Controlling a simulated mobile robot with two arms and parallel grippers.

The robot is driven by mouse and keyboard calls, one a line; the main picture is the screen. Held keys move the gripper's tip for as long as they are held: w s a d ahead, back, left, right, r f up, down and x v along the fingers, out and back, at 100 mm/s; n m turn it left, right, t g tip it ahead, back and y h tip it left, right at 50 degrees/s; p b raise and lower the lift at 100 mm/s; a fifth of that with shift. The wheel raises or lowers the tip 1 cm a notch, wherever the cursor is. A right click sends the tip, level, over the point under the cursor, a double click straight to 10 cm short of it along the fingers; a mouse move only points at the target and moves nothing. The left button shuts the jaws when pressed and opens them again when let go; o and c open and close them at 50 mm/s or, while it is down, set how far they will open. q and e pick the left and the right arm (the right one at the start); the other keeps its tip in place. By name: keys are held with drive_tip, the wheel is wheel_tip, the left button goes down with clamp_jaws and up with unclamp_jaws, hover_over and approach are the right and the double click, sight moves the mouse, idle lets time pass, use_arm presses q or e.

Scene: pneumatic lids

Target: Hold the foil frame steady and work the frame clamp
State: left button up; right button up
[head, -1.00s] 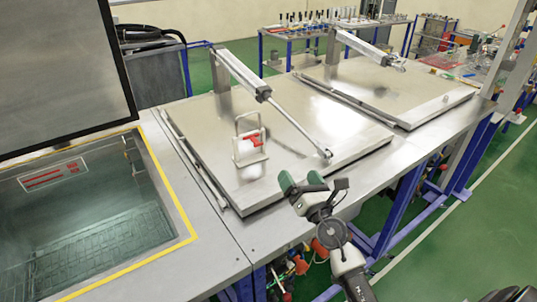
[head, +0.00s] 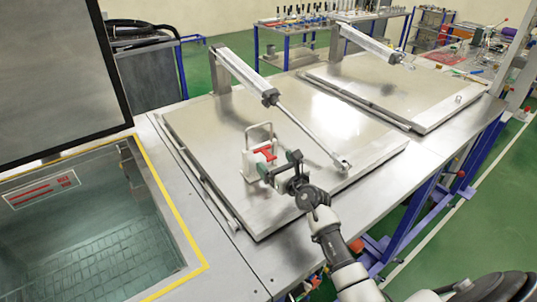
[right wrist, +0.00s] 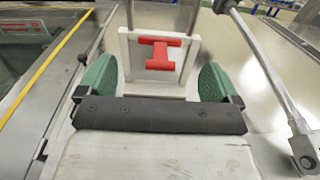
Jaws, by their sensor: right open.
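A white block with a red T-shaped piece (head: 264,154) stands on the near metal lid (head: 210,120), with a thin metal loop (head: 259,131) rising behind it. I take this to be the foil frame and its clamp, but cannot tell which part is which. My right gripper (head: 279,166) is open just in front of it, at its lower right in the head view. In the right wrist view, its green fingers (right wrist: 158,84) stand apart on either side of the white block (right wrist: 130,50). The red T-piece (right wrist: 159,54) faces me between them. No clear contact shows. My left gripper is out of view.
A pneumatic cylinder (head: 247,75) with its rod (head: 312,135) slants across the near lid, right of the gripper. A second lid (head: 400,90) lies behind. An open, yellow-edged tank (head: 90,240) is at the left. The lid's left part is clear.

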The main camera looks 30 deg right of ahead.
sight(271, 158)
drive_tip(key=w, duration=0.5)
drive_tip(key=shift+w+a, duration=0.1)
drive_tip(key=shift+a, duration=0.05)
drive_tip(key=shift+w, duration=0.1)
drive_tip(key=shift+c, duration=0.6)
drive_tip(key=c, duration=1)
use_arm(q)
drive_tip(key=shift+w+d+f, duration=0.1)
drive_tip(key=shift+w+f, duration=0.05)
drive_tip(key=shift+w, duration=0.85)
use_arm(e)
drive_tip(key=shift+c, duration=0.2)
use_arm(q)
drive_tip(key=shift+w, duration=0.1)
